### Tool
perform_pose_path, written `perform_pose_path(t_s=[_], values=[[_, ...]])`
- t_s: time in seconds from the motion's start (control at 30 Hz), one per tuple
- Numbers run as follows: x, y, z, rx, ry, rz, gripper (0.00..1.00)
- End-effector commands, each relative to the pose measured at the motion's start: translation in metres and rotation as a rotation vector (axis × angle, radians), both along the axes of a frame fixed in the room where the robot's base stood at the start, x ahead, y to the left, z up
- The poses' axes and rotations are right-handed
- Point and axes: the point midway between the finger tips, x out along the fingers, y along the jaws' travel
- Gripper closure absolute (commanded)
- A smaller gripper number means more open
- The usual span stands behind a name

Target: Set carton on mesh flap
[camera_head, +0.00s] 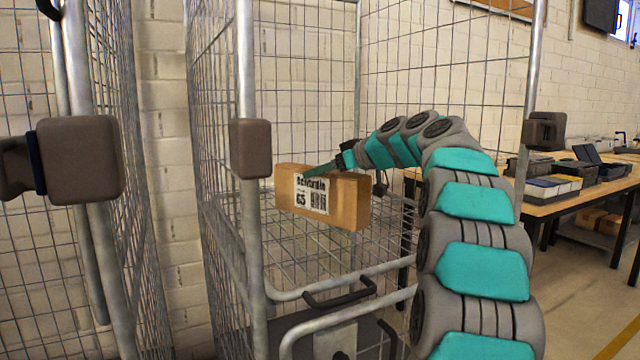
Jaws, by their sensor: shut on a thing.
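A brown carton (348,204) with a white printed label hangs in my gripper (322,170) inside the wire roll cage, near its left front post. A teal finger lies over the carton's top edge at the label, and my gripper is shut on the carton. The far finger is hidden behind the carton. The mesh flap (322,252) is a wire shelf inside the cage, below and behind the carton. The carton appears to be above it, but the gap is hard to judge.
The cage's left post (246,90) with a brown block and its right post (531,90) flank my arm. A front rail with a black handle (340,292) crosses below. Another cage (80,160) stands left. A table (560,205) with bins stands right.

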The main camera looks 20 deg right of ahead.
Motion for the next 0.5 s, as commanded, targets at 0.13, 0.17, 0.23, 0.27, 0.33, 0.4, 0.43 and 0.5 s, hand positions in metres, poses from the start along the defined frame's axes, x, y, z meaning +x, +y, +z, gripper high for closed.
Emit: perform_pose_path(t_s=[0.13,0.17,0.23,0.27,0.33,0.4,0.43,0.5], values=[[0.006,0.004,-0.005,0.002,0.0,0.0,1.0],[0.006,0.004,-0.008,0.003,0.0,0.001,1.0],[0.005,0.003,-0.015,0.002,0.002,0.001,1.0],[0.005,0.003,-0.018,0.002,0.003,0.001,1.0],[0.006,0.004,-0.026,0.004,0.004,0.001,1.0],[0.006,0.004,-0.031,0.002,0.002,0.0,1.0],[0.006,0.003,-0.032,0.001,0.001,0.001,1.0],[0.006,0.003,-0.034,0.0,-0.001,0.0,1.0]])
